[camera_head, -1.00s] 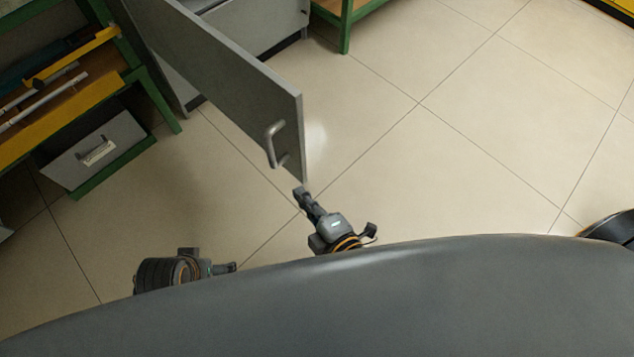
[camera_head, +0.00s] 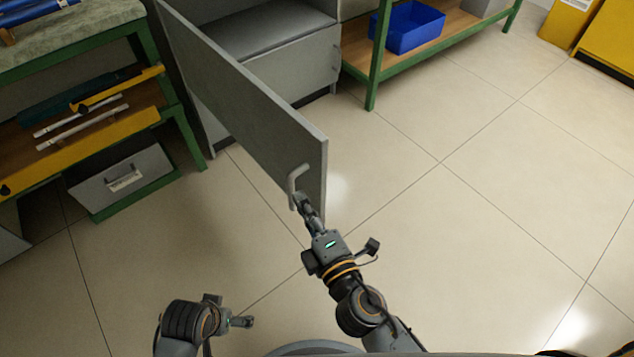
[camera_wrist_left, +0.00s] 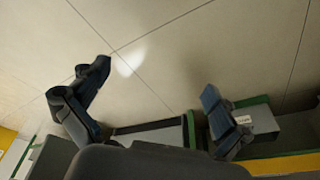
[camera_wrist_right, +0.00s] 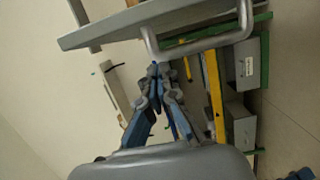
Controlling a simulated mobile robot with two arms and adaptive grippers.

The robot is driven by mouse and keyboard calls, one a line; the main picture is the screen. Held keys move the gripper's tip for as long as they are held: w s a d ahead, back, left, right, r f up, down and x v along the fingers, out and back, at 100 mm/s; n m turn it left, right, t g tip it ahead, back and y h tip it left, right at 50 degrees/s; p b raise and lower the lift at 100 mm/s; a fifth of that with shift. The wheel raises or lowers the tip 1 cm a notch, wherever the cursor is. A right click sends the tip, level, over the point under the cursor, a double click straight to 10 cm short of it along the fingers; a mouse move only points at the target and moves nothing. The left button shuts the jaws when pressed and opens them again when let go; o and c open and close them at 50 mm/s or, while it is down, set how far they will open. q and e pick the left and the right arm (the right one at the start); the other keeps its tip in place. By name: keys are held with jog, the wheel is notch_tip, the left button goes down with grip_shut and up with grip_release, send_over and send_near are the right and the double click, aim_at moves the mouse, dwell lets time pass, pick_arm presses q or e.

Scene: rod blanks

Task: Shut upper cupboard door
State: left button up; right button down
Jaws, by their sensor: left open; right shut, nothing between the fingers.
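The grey upper cupboard door (camera_head: 250,105) stands wide open in the head view, swung out from the grey cupboard (camera_head: 265,40). Its bar handle (camera_head: 296,180) is near the free edge. My right gripper (camera_head: 301,200) is shut and empty, with its tips at the lower end of the handle; I cannot tell whether they touch. In the right wrist view the shut fingertips (camera_wrist_right: 158,72) are just below the handle (camera_wrist_right: 200,42) and the door (camera_wrist_right: 130,20). My left gripper (camera_head: 248,321) is low at the left, well away from the door. Its spread fingers show in the left wrist view (camera_wrist_left: 155,90).
A green-framed workbench (camera_head: 172,110) with yellow rails and a grey drawer box (camera_head: 120,183) stands at the left. A green shelf (camera_head: 372,80) with a blue bin (camera_head: 408,27) is at the back. The floor right of the door is clear.

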aim_at(317, 189)
pick_arm(q)
jog(key=shift+s+f, duration=0.15)
jog(key=shift+f, duration=1.35)
pick_arm(e)
jog(key=shift+w+d, duration=0.7)
jog(key=shift+w, duration=0.2)
jog(key=shift+w+d, duration=0.65)
jog(key=shift+w, duration=0.2)
